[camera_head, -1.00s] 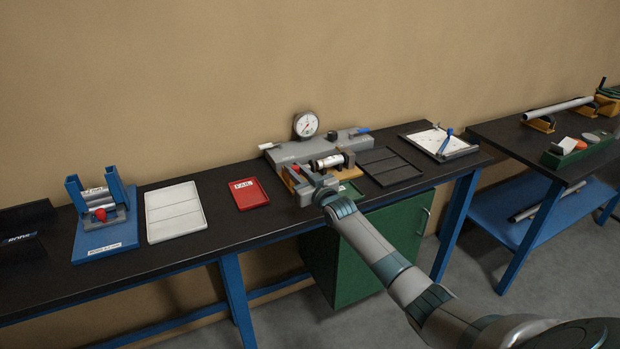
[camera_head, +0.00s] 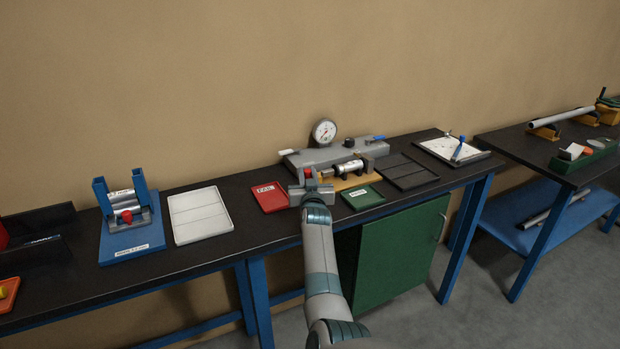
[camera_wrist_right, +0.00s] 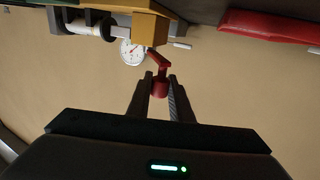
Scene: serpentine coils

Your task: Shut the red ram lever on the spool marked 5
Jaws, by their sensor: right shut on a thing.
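The spool (camera_head: 349,167) is a pale cylinder with dark ends, lying on a yellow-orange base in front of a grey block with a gauge. I cannot read its number. It also shows at the upper left of the right wrist view (camera_wrist_right: 82,28). The red ram lever (camera_head: 309,172) stands at the left end of the spool's fixture. In the right wrist view its red knob (camera_wrist_right: 160,88) sits between the two fingers, with its bent arm running up to the yellow block. My right gripper (camera_head: 308,188) is shut on this knob. My left gripper is out of view.
A red tray (camera_head: 269,197) lies just left of my right gripper and a green tray (camera_head: 363,198) to its right. A dark divided tray (camera_head: 408,172) is beside the fixture. A blue stand (camera_head: 129,234) with another red knob and a white tray (camera_head: 200,214) are farther left.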

